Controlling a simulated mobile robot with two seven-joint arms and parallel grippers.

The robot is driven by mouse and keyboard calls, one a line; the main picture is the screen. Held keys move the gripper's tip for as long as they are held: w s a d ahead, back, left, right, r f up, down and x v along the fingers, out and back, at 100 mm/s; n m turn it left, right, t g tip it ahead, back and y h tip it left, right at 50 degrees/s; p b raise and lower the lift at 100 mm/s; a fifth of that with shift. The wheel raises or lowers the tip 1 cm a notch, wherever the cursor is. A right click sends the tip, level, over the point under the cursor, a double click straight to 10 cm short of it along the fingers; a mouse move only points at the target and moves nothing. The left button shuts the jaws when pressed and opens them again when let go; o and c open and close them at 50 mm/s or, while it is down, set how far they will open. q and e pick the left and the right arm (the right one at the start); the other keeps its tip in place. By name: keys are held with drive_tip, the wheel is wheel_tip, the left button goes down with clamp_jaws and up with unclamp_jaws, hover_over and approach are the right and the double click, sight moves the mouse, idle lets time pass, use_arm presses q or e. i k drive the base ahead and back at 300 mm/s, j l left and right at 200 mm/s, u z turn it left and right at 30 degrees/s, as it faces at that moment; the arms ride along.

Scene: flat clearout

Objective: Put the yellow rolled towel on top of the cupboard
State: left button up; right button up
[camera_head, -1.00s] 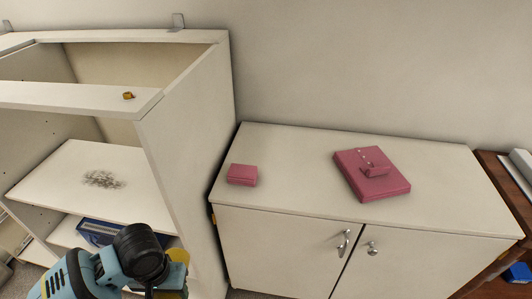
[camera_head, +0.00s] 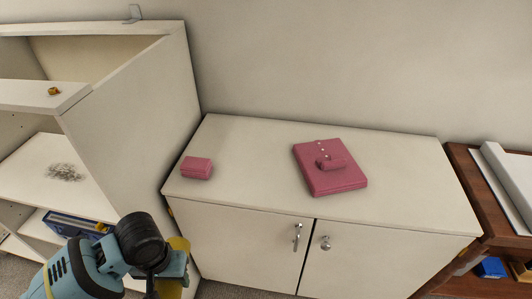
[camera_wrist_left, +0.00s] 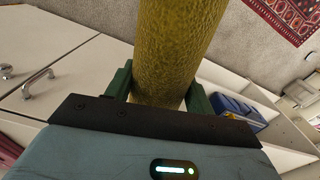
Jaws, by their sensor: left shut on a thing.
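The yellow rolled towel (camera_wrist_left: 175,45) stands between the green fingers of my left gripper (camera_wrist_left: 158,92) in the left wrist view. The gripper is shut on it. In the head view a bit of the towel (camera_head: 179,245) shows behind my left wrist, in front of the cupboard's left end; the fingers are hidden there. The white cupboard (camera_head: 250,140) has a flat top and two closed doors. On its top are a small pink box (camera_head: 196,167) at the left and a pink folder-like item (camera_head: 330,182) near the middle. My right gripper is not in view.
An open white shelf unit (camera_head: 150,90) stands left of the cupboard, taller than it, with a blue box (camera_head: 70,226) on a lower shelf. A brown wooden table (camera_head: 470,190) stands at the right. The cupboard top is clear right of the pink folder.

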sight(275, 167)
drive_tip(key=i+l, duration=0.1)
drive_tip(key=l, duration=0.3)
drive_tip(key=i+l, duration=0.1)
drive_tip(key=l, duration=0.25)
drive_tip(key=i+l, duration=0.15)
drive_tip(key=i, duration=0.4)
